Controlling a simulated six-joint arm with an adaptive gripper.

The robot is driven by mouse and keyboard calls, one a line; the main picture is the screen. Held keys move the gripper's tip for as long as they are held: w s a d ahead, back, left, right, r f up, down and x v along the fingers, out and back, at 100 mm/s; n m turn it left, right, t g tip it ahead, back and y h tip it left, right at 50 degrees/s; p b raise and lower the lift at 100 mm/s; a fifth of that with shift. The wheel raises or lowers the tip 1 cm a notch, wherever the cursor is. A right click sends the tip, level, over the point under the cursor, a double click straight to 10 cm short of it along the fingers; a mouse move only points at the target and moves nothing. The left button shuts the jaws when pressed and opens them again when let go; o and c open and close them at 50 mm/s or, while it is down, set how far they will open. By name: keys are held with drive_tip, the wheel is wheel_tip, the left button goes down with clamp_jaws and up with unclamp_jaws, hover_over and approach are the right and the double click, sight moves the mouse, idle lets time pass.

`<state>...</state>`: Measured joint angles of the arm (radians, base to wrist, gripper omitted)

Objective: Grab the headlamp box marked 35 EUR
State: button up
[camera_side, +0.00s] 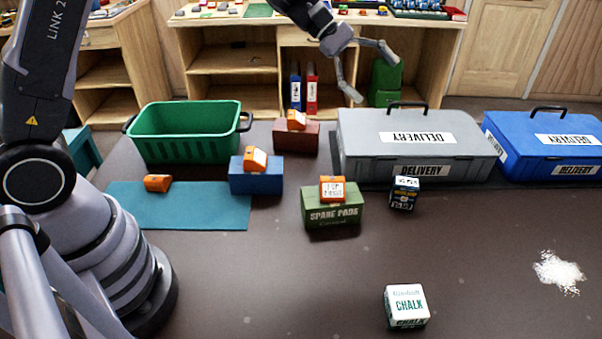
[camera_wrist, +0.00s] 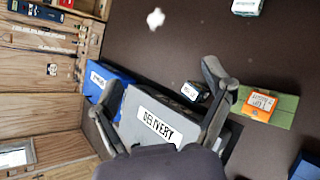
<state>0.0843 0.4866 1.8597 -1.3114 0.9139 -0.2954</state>
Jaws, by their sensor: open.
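Several small orange boxes with white labels are in the side view. One orange box (camera_side: 333,189) sits on a green SPARE PADS box (camera_side: 333,214), a second (camera_side: 255,159) on a blue box (camera_side: 256,182), a third (camera_side: 297,120) on a red-brown box (camera_side: 297,137). A fourth (camera_side: 158,183) lies on the teal mat (camera_side: 205,212). The label prices are too small to read, so I cannot tell which is marked 35 EUR. My gripper (camera_side: 375,78) is open and empty, high above the back of the table. The wrist view shows the orange box (camera_wrist: 259,105) on the green box, right of my fingers.
A grey DELIVERY case (camera_side: 420,141) and a blue case (camera_side: 550,143) stand at the back right. A green basket (camera_side: 188,133) is at back left. A small dark box (camera_side: 404,193) stands beside the green box. A chalk box (camera_side: 406,305) and spilled chalk (camera_side: 559,272) are nearer.

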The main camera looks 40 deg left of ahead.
drive_tip(key=w+d+f+n+t+h, duration=0.1)
drive_tip(key=w+d+f+n+t, duration=0.15)
drive_tip(key=w+f+n, duration=0.7)
drive_tip(key=n+t, duration=0.2)
hover_over(397, 180)
wheel_tip(397, 180, down, 12)
drive_tip(key=shift+w+f, duration=0.1)
wheel_tip(397, 180, down, 7)
drive_tip(key=shift+r, duration=0.1)
drive_tip(key=shift+x, duration=1.4)
drive_tip(key=shift+c, duration=0.3)
drive_tip(key=shift+r, duration=0.1)
drive_tip(key=c, duration=1.2)
drive_tip(key=shift+c, duration=0.3)
